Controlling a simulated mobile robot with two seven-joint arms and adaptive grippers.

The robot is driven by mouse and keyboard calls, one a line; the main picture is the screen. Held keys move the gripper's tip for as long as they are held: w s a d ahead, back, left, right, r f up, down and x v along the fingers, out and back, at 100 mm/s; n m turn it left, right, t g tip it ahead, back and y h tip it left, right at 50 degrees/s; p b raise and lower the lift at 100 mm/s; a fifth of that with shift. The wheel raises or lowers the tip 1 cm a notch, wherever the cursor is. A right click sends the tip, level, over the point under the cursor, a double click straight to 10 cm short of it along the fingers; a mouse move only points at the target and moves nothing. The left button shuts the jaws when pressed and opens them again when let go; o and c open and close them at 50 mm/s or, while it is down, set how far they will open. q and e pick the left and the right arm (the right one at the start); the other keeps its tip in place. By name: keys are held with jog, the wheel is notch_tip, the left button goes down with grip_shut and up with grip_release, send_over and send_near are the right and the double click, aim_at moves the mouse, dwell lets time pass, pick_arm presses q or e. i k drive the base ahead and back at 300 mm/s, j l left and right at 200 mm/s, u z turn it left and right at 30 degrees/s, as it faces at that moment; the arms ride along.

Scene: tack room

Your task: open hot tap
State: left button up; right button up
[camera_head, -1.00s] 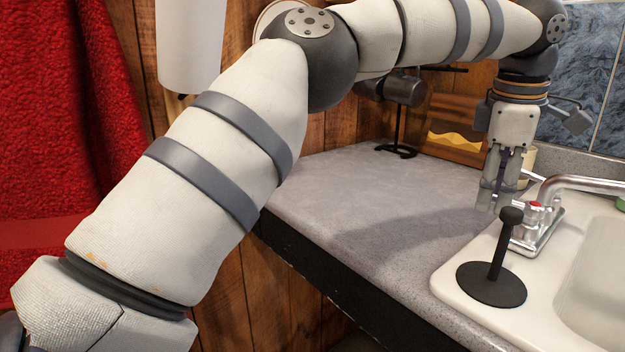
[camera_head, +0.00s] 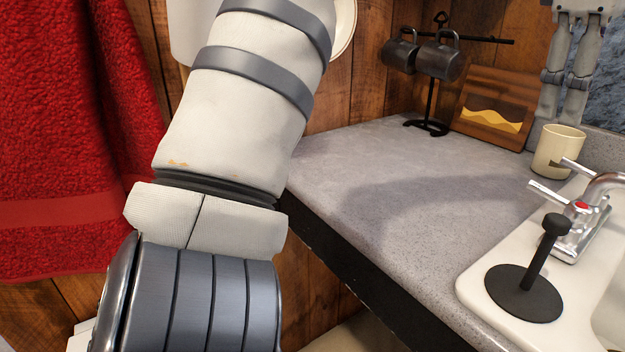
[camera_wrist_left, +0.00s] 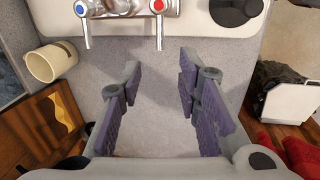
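The hot tap (camera_head: 581,206) is the red-marked end of a chrome faucet at the sink's edge, at the right in the head view. Its lever (camera_head: 548,194) sticks out over the counter. In the left wrist view the hot lever (camera_wrist_left: 159,30) and the blue-marked cold lever (camera_wrist_left: 86,34) point toward the gripper, roughly parallel. My left gripper (camera_head: 561,112) hangs above and behind the faucet at the upper right. In its wrist view the gripper (camera_wrist_left: 160,68) has its fingers spread, with nothing between them, apart from both levers. My right gripper is not in view.
A cream mug (camera_head: 557,152) stands beside the faucet. A black upright holder (camera_head: 524,290) stands on the sink rim near the hot tap. A mug rack (camera_head: 430,100) and wooden board (camera_head: 495,108) stand at the back. The grey counter (camera_head: 400,185) is mostly clear. A red towel hangs left.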

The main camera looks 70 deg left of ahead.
aim_at(580, 213)
jog(key=k, duration=1.15)
